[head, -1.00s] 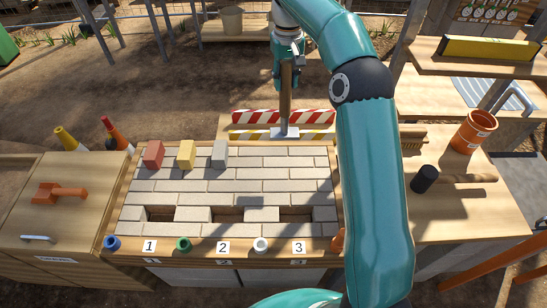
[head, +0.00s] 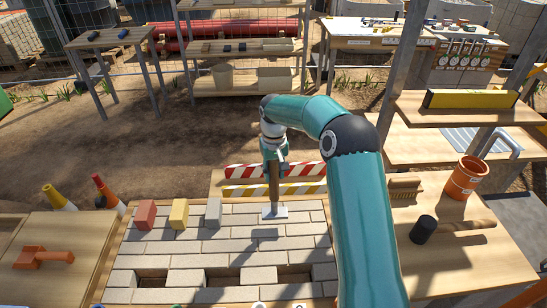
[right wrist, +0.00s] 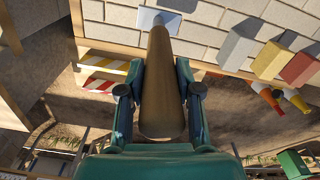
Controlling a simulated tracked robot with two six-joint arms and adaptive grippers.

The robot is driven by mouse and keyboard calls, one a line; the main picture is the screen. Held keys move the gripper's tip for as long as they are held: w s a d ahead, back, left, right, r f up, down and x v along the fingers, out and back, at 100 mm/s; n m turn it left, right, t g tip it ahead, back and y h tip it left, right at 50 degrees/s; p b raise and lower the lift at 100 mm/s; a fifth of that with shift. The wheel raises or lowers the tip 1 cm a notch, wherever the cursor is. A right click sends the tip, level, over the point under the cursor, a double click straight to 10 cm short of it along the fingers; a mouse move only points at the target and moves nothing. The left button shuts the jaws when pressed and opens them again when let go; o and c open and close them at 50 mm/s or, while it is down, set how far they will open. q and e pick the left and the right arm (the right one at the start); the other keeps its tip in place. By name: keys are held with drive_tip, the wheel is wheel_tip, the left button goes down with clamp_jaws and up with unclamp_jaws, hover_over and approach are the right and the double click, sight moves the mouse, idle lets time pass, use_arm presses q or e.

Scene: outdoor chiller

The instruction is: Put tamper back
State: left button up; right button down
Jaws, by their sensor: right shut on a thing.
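The tamper has a long brown wooden handle (head: 274,186) and a flat pale metal plate (head: 275,212). My right gripper (head: 274,163) is shut on the upper part of the handle. In the right wrist view the handle (right wrist: 162,85) runs between the two fingers (right wrist: 160,92) to the plate (right wrist: 158,21). The tamper hangs nearly upright with its plate over the back rows of the pavers (head: 222,247). Whether the plate touches them is hard to tell. My left gripper is out of view.
Behind the pavers is a wooden board with a red-white striped bar (head: 300,170) and a yellow-white one (head: 297,189). Red (head: 146,214), yellow (head: 179,213) and grey (head: 213,212) blocks stand left of the tamper. A black-headed mallet (head: 424,229) lies on the right bench.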

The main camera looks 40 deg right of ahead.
sight(274, 183)
drive_tip(key=shift+f+p, duration=0.45)
drive_tip(key=shift+f, duration=2.35)
drive_tip(key=c, duration=0.8)
unclamp_jaws()
drive_tip(key=shift+s+f, duration=0.1)
drive_tip(key=shift+f, duration=0.05)
drive_tip(key=shift+r, duration=0.45)
wheel_tip(274, 183, up, 11)
drive_tip(key=shift+r+b, duration=0.15)
drive_tip(key=shift+b, duration=0.6)
